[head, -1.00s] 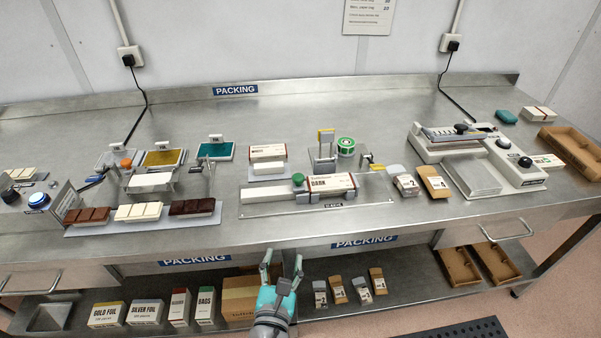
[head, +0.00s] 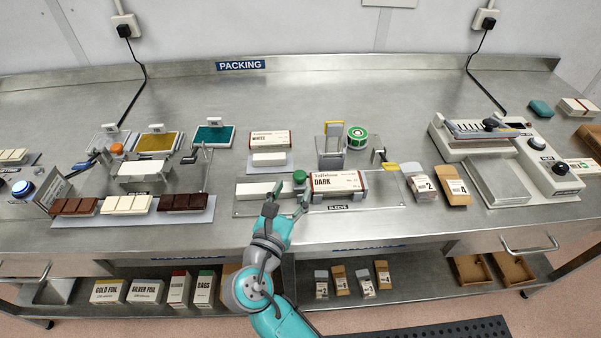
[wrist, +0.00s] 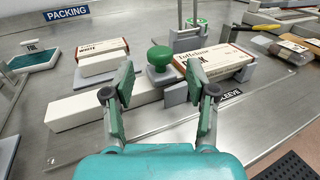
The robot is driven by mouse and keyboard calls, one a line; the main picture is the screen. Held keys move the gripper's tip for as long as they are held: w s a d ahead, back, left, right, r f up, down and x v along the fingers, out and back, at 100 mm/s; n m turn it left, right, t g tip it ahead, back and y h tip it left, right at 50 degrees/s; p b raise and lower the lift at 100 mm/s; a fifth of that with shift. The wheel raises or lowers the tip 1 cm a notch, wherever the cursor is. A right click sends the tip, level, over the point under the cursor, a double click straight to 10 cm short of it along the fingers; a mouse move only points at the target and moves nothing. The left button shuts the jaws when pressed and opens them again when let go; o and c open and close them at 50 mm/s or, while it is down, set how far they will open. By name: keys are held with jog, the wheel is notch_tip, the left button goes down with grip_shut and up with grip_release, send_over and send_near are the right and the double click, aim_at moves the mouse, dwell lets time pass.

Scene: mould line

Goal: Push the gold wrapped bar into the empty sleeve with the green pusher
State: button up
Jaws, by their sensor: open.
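The green pusher (head: 300,176) has a round knob on a grey block and stands on the sleeve jig (head: 386,205). A cream sleeve marked DARK (head: 338,182) lies in the jig just right of the pusher; I cannot tell whether it is empty. A long white block (head: 258,190) lies on the jig left of the pusher. I see no bar that is clearly gold wrapped. My gripper (head: 287,205) is open and empty, in front of the knob. In the wrist view, the green knob (wrist: 160,55) shows beyond and between the fingertips (wrist: 159,82), apart from them.
A box marked WHITE (head: 270,138) stands behind the jig. A tape stand (head: 332,150) stands behind the sleeve. Chocolate bars (head: 130,205) lie on a tray at left, below a gold foil stack (head: 157,143).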

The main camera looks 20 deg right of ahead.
aim_at(298, 180)
jog(key=shift+x, duration=3)
grip_shut()
